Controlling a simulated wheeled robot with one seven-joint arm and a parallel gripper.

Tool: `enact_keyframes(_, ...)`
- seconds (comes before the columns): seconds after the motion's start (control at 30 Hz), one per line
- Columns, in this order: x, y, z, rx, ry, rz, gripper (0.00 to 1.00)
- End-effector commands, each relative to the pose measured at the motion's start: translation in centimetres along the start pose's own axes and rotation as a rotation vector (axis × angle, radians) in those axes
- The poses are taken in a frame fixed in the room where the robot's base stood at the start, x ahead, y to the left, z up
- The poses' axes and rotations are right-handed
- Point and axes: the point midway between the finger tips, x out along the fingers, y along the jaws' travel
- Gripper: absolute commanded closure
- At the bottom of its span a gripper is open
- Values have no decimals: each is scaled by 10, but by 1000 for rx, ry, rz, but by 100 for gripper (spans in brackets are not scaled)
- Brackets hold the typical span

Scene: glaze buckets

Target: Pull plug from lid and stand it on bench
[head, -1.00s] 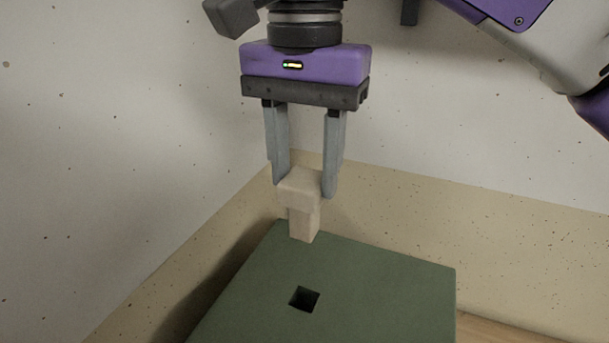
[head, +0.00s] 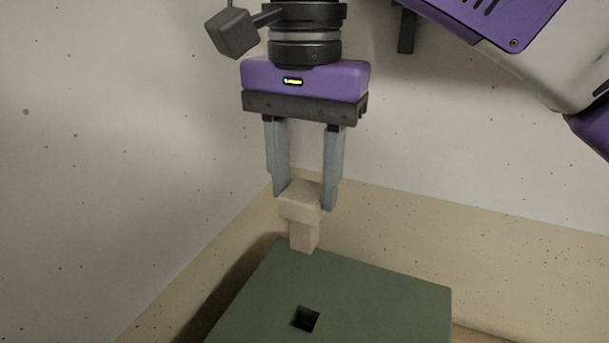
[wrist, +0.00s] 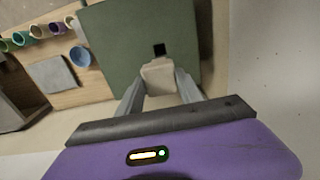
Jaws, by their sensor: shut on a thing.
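My gripper (head: 304,200) is shut on the pale wooden plug (head: 301,203), with a finger on each side of its wider head. The plug hangs upright, its narrow stem pointing down, clear above the green lid (head: 380,295). The lid has an empty square hole (head: 306,318) in it, in front of the plug in the head view. In the wrist view the plug (wrist: 160,77) is between the fingers, and the hole (wrist: 159,50) shows just beyond it. The wooden bench (wrist: 88,93) shows to the left of the lid.
In the wrist view a grey square slab (wrist: 53,76) and a blue bowl (wrist: 80,57) stand on the bench. Several coloured cups (wrist: 38,31) line its far side. Speckled walls stand close behind and left of the lid in the head view.

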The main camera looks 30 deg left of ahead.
Motion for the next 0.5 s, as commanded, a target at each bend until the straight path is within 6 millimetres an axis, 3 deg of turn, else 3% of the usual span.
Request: enact_keyframes(0.5, -22, 0, 0, 0, -1, 0, 100)
